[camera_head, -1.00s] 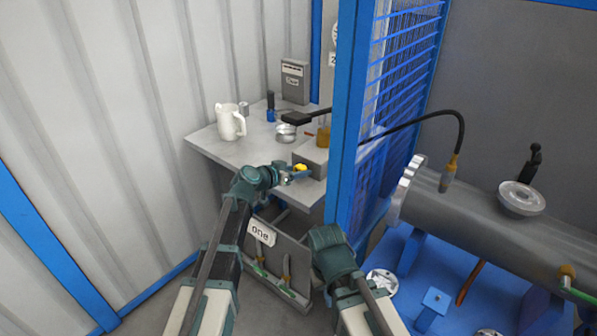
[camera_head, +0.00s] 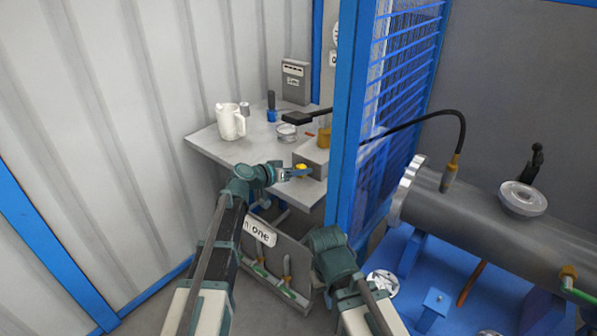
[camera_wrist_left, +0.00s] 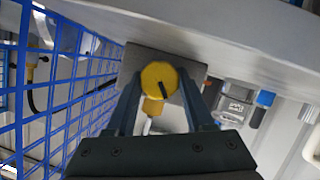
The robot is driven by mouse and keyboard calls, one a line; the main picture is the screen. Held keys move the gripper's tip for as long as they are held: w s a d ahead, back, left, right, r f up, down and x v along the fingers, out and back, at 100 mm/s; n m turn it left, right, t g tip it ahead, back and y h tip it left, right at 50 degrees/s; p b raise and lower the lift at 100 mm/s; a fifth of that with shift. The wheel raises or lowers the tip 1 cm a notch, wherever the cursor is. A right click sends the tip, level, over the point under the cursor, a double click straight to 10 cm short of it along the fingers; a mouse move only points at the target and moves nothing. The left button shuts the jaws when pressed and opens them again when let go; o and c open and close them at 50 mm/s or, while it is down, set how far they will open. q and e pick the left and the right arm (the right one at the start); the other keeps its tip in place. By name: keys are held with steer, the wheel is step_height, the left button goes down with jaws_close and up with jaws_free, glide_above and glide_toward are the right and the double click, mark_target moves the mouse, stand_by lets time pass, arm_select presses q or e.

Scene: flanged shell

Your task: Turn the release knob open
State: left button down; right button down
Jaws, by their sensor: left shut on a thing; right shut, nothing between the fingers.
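The round yellow knob (camera_head: 301,166) is on the grey box (camera_head: 312,154) at the right front of the grey bench. In the left wrist view the knob (camera_wrist_left: 158,76) sits between my fingers, with a dark mark from its middle toward its lower edge. My left gripper (camera_head: 300,171) is shut on the knob; the fingers partly hide it in the head view. My right gripper (camera_head: 330,243) is low in front of the bench, apart from the knob, shut and empty; its fingertips are hard to make out.
The bench (camera_head: 215,147) bears a white jug (camera_head: 230,123), a glass dish (camera_head: 287,132) and a grey meter box (camera_head: 295,82). A blue mesh fence (camera_head: 343,120) stands close right of the knob. Beyond it lies a large grey flanged cylinder (camera_head: 470,222).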

arm_select(q)
steer(key=shift+c, duration=1.4)
jaws_free()
steer(key=p+v, duration=0.5)
steer(key=v, duration=0.8)
steer(key=shift+s+a+r, duration=0.15)
steer(key=shift+s+a, duration=0.1)
steer(key=shift+a, duration=0.05)
